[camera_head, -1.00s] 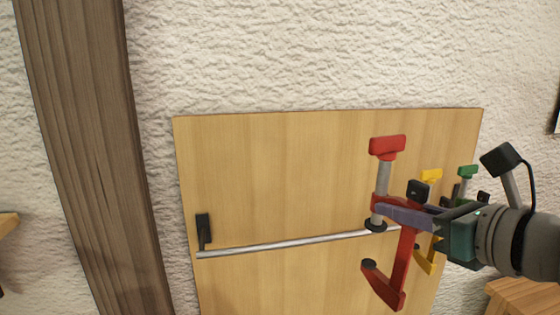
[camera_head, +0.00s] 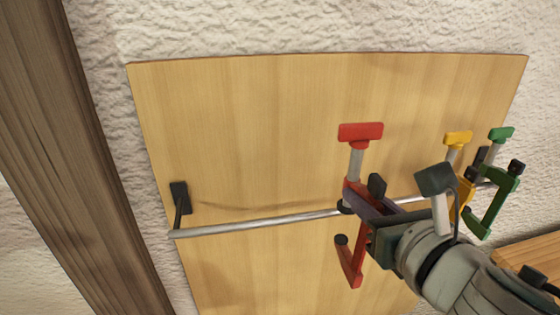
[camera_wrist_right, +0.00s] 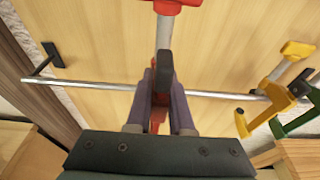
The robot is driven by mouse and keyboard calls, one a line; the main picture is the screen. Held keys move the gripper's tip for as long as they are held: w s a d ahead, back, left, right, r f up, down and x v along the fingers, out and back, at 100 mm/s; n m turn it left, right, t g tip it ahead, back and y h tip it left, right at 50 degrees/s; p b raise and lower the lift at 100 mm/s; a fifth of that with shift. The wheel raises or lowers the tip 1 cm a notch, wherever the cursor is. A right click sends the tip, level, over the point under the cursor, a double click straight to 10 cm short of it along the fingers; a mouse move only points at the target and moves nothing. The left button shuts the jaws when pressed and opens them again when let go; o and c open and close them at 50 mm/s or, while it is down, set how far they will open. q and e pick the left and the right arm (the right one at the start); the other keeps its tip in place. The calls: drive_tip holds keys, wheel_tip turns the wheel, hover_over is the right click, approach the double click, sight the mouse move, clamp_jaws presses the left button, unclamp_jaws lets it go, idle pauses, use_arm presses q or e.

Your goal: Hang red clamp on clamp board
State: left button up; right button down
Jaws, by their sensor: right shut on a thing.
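The red clamp (camera_head: 360,132) is upright, with its red T-handle at the top and its red lower arm below. My right gripper (camera_head: 362,205) is shut on its red body, in front of the clamp board (camera_head: 260,130). In the right wrist view the gripper (camera_wrist_right: 160,105) has its fingers around the red clamp (camera_wrist_right: 180,3). The metal rail (camera_head: 260,224) of the board passes behind the clamp at about the height of the fingers. I cannot tell whether the clamp touches the rail. My left gripper is not in view.
A yellow clamp (camera_head: 457,139) and a green clamp (camera_head: 490,203) hang at the rail's right end. A black bracket (camera_head: 179,196) holds the left end. The rail between bracket and red clamp is bare. A dark wooden post (camera_head: 75,150) stands at left.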

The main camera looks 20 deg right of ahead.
hover_over(336, 213)
drive_tip(key=shift+r+b, duration=0.1)
drive_tip(key=shift+b, duration=0.3)
wheel_tip(336, 213, down, 4)
drive_tip(key=b, duration=0.3)
drive_tip(key=shift+b, duration=0.4)
drive_tip(key=shift+f+b, duration=0.95)
drive_tip(key=shift+f, duration=0.05)
drive_tip(key=c, duration=0.7)
unclamp_jaws()
drive_tip(key=shift+f, duration=0.1)
drive_tip(key=shift+s, duration=0.1)
